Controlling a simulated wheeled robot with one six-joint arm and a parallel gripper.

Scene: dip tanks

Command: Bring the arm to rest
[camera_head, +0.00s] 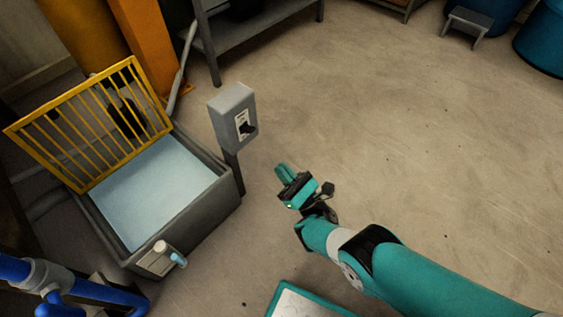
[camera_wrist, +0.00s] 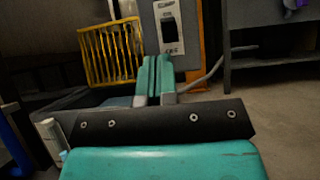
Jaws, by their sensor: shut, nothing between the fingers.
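My gripper (camera_head: 285,172) is at the end of my teal arm, out over the open floor in the head view. It is to the right of a dip tank and just below and right of a grey switch box (camera_head: 233,117) on a post. In the wrist view my gripper (camera_wrist: 155,62) shows its two teal fingers side by side, shut with nothing between them. The switch box (camera_wrist: 171,28) stands beyond the fingertips, with a black switch on its pale plate. I see no contact between the fingers and the box.
The grey dip tank (camera_head: 222,199) holds pale liquid, and its yellow barred grate (camera_head: 100,117) stands raised. A small tap (camera_head: 162,250) is on its near side. Blue pipes (camera_head: 95,290) are at lower left. A grey bench (camera_head: 262,38) stands behind. The floor (camera_head: 430,150) to the right is clear.

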